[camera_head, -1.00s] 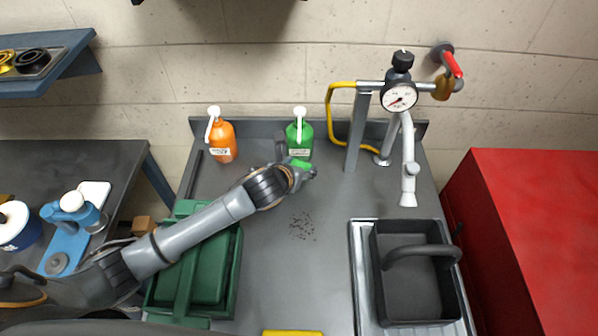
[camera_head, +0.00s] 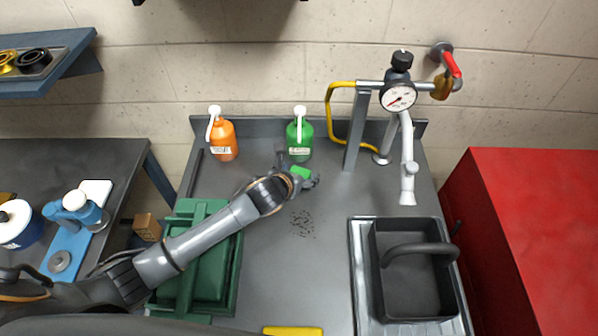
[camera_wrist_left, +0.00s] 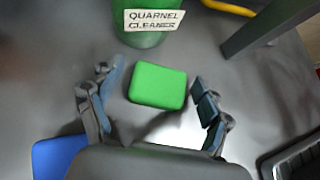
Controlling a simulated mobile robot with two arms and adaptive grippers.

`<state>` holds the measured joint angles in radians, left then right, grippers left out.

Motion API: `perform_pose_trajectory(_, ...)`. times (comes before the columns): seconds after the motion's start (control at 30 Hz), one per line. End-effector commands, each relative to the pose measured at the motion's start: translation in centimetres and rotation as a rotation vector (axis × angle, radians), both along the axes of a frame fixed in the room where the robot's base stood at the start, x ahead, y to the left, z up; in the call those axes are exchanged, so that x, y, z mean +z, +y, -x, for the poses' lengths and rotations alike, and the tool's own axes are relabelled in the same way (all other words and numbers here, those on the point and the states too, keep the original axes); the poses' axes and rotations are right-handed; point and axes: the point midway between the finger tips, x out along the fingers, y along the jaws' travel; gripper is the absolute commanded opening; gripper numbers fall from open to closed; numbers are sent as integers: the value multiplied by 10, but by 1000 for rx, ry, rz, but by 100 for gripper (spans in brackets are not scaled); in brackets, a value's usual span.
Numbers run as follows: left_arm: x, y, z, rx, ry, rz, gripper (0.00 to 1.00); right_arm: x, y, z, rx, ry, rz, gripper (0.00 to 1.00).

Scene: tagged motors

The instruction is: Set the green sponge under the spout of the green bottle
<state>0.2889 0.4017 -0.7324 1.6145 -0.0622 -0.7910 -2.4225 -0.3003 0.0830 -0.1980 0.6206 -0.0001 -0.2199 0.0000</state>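The green sponge (camera_head: 301,173) lies on the grey bench in front of the green bottle (camera_head: 299,138), which stands upright with a white pump spout (camera_head: 300,112). In the left wrist view the sponge (camera_wrist_left: 158,85) lies between the spread fingers of my left gripper (camera_wrist_left: 154,100), with a gap on each side, just short of the bottle's base (camera_wrist_left: 148,38). The bottle's label reads "QUARNEL CLEANER". My left gripper (camera_head: 300,170) is open around the sponge. The right gripper is not in view.
An orange bottle (camera_head: 222,140) stands left of the green one. A gauge stand with a yellow hose (camera_head: 332,118) is to the right. A green case (camera_head: 208,262) lies under my left arm. A blue item (camera_wrist_left: 58,157) shows in the wrist view. A black basket (camera_head: 376,285) is front right.

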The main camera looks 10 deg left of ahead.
Motion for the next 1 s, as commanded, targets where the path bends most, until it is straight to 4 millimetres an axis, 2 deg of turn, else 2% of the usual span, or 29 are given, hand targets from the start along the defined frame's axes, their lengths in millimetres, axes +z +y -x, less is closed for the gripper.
perform_pose_trajectory(0.23, 4, 0, 1, 0, -1, 2, 78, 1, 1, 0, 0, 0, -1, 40)
perform_pose_trajectory(0.37, 10, 3, 11, -1, 0, -1, 78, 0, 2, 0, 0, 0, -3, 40)
perform_pose_trajectory(0.8, 56, 14, 71, -1, -1, 0, 78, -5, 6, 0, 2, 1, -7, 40)
perform_pose_trajectory(1.0, 71, 18, 88, -1, -1, -1, 78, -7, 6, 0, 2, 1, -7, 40)
